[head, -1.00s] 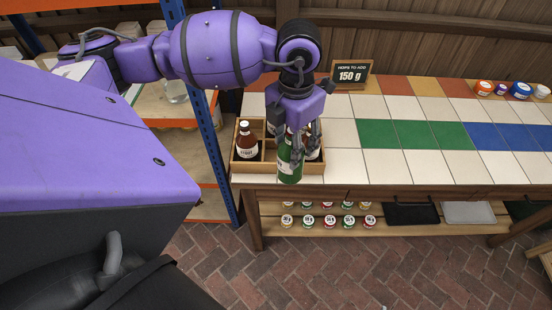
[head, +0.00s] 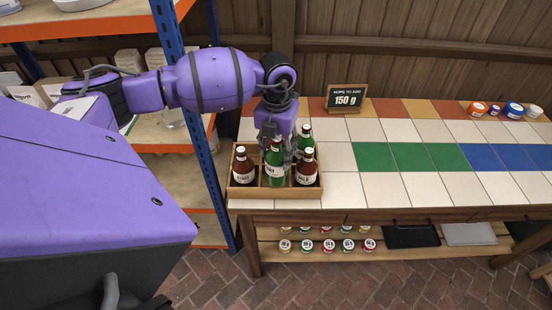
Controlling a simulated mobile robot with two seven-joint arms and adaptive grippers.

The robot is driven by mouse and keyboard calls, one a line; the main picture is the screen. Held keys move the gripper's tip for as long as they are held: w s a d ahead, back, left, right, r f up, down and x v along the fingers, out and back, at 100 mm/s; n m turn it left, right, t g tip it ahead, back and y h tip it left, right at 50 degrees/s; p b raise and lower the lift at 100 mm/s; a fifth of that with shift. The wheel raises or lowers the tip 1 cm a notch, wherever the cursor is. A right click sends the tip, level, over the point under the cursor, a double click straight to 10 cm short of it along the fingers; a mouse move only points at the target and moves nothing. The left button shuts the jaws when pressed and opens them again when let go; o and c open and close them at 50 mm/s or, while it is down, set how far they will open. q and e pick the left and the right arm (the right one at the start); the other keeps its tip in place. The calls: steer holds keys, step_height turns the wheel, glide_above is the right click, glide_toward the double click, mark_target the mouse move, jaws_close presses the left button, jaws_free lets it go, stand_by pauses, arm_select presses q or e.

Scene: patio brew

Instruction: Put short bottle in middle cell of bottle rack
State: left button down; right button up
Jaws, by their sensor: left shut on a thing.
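The bottle rack (head: 238,202) is a wooden crate at the left end of the tiled counter. A green bottle (head: 274,176) with a white label is upright at the rack's front middle cell, between two brown bottles, its lower end partly behind the front wall. Whether it touches the rack floor I cannot tell. My left gripper (head: 275,146) reaches down from above and is shut on this green bottle. A brown bottle (head: 243,172) stands to its left, another brown bottle (head: 306,169) to its right. My right gripper is not in view.
Another green bottle (head: 304,138) stands behind the right brown bottle. A black sign (head: 346,98) reading 150 g stands at the back of the counter. Small coloured jars (head: 513,109) stand far right. The tiled top between is clear. A blue shelf post (head: 190,120) is close left.

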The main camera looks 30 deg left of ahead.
arm_select(q)
steer(key=shift+w+a+f+b, duration=0.2)
steer(key=shift+w+a+f, duration=0.05)
steer(key=shift+f, duration=0.3)
steer(key=shift+w+a+f+b, duration=0.2)
steer(key=shift+a+f, duration=0.05)
steer(key=shift+f, duration=0.3)
steer(key=f, duration=0.1)
steer(key=f+b, duration=0.1)
steer(key=f, duration=0.1)
steer(key=w+a+f+b, duration=0.1)
steer(key=shift+f, duration=0.4)
steer(key=shift+r, duration=0.25)
steer(key=shift+w+f, duration=0.1)
steer(key=shift+f, duration=0.1)
steer(key=c, duration=1.2)
jaws_free()
steer(key=o, duration=0.4)
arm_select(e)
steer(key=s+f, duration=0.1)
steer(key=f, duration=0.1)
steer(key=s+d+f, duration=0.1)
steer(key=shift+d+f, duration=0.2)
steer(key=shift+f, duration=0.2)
